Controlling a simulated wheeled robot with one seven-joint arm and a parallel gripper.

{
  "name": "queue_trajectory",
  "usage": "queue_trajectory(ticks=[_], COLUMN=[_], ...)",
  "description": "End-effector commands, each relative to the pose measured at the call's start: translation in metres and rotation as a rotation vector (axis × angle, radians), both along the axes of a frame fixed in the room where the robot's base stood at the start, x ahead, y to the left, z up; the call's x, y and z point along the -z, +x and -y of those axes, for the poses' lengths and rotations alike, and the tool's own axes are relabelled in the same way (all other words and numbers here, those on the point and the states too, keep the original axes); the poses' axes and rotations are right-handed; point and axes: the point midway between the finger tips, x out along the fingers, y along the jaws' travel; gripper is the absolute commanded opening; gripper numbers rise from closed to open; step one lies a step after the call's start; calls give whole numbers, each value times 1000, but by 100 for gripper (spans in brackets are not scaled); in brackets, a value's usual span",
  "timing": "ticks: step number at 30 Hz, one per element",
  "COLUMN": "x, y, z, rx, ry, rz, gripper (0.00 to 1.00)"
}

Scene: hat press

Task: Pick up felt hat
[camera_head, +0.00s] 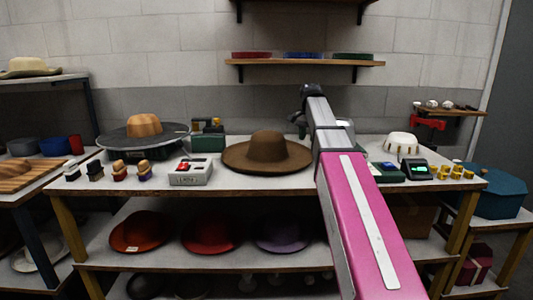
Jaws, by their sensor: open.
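A brown felt hat (268,147) with a wide brim sits upright on the white tabletop (240,186), near the middle. My pink and grey arm reaches up from the lower right, to the right of the hat. My gripper (298,121) is a small dark shape at the arm's far end, above and to the right of the hat's crown in the picture. It is open and apart from the hat, with no object visible in it. Its fingers are too small to make out clearly.
A wooden hat block (144,126) on a dark round plate stands left. A white control box (191,172) and several brushes are near the front edge. A scale (417,170) stands right. Orange, red and purple hats (281,232) lie on the lower shelf. A wall shelf (300,63) hangs behind.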

Motion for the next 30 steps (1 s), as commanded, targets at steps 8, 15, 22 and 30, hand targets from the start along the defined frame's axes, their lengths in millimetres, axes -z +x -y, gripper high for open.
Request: queue_trajectory(ticks=[8,15,22,30], x=[30,55,73,105], y=[-2,-1,-3,-4], z=[1,1,3,4], rx=[1,1,0,0], ry=[0,0,0,0], rz=[-3,-1,-1,-1], gripper=[42,42,42,42])
